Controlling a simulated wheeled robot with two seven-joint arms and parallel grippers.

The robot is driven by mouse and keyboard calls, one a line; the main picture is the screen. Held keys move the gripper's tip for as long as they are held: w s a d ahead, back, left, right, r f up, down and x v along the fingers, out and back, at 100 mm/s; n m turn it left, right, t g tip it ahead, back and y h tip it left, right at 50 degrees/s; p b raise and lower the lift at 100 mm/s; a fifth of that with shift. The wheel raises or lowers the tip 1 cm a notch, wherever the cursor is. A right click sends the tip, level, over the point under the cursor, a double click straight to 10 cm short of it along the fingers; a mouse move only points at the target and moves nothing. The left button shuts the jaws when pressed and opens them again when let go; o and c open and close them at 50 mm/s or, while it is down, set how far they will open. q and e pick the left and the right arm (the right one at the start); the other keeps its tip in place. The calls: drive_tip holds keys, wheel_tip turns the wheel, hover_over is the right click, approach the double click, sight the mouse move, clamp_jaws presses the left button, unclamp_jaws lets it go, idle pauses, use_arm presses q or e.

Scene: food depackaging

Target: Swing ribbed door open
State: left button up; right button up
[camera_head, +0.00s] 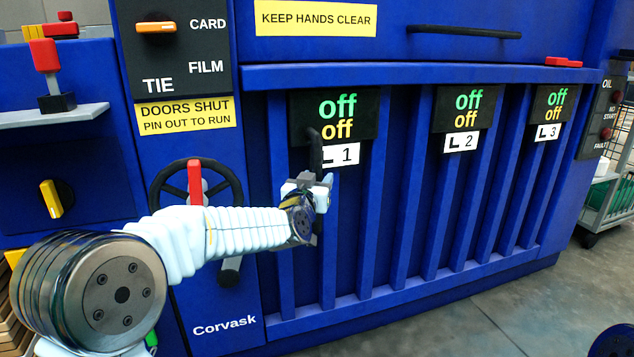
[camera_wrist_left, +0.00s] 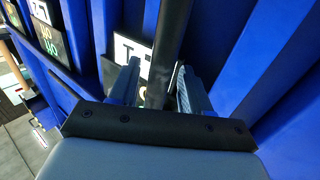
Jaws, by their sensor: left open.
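The blue ribbed door (camera_head: 408,190) has raised vertical ribs and looks closed. A dark upright handle (camera_head: 315,148) stands on it by the L 1 label; the same dark bar shows in the left wrist view (camera_wrist_left: 172,35). My left gripper (camera_head: 322,190) is at the lower part of this handle. In the left wrist view its two fingers (camera_wrist_left: 155,82) are apart, with the bar running between them. I cannot tell whether either finger touches the bar. The gripper hides part of the handle. My right gripper is not in view.
A handwheel with a red lever (camera_head: 195,182) is left of the door, behind my left arm. A red latch piece (camera_head: 563,62) sits at the door's top right edge. A wire cart (camera_head: 608,200) stands at the far right. The grey floor (camera_head: 510,310) before the door is clear.

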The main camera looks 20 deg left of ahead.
use_arm(q)
drive_tip(key=shift+w, duration=0.35)
clamp_jaws()
